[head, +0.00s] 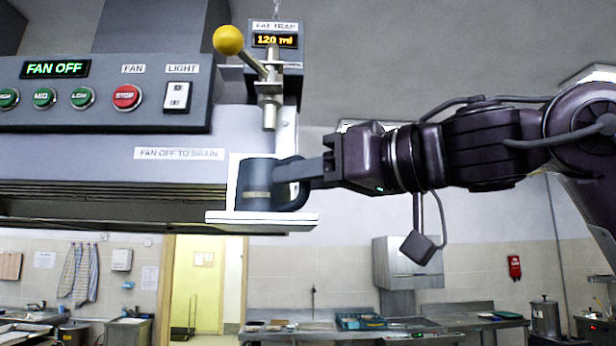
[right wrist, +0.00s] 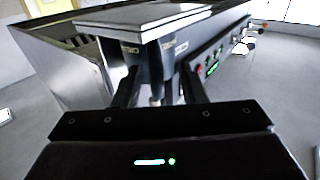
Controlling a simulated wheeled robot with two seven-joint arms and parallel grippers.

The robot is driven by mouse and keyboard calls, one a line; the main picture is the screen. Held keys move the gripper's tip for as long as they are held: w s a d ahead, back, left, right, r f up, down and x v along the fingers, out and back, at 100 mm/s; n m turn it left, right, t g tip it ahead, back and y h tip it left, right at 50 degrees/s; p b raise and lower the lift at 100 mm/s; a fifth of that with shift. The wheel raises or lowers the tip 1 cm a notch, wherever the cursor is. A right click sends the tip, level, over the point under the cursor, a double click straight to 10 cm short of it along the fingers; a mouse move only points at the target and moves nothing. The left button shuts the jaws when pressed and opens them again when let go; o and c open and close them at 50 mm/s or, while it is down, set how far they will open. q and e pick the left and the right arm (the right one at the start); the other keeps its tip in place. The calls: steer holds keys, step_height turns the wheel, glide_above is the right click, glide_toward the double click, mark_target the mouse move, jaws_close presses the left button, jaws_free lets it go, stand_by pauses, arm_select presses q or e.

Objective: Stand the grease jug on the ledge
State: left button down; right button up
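The grease jug (head: 257,187), a dark blue-grey jug with a handle on its right, is upright on the white ledge (head: 300,219). Its base appears to touch the ledge, below the drain valve (head: 269,100) with the yellow ball knob. My right gripper (head: 305,171) reaches in from the right at the jug's handle. In the right wrist view its two fingers (right wrist: 158,82) stand apart on either side of the handle, with gaps visible. The jug (right wrist: 143,57) and the ledge (right wrist: 130,18) also show there. My left gripper is out of view.
The hood's control panel (head: 100,95) reads FAN OFF, left of the valve. The grease trap display (head: 275,40) reads 120 ml. The hood edge adjoins the ledge on the left. Free air lies below and right of the ledge, with a counter (head: 400,325) far behind.

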steer(key=b+v, duration=0.3)
steer(key=v, duration=0.5)
steer(key=shift+b, duration=0.3)
steer(key=shift+w, duration=0.15)
steer(key=v, duration=0.7)
stand_by(0.8)
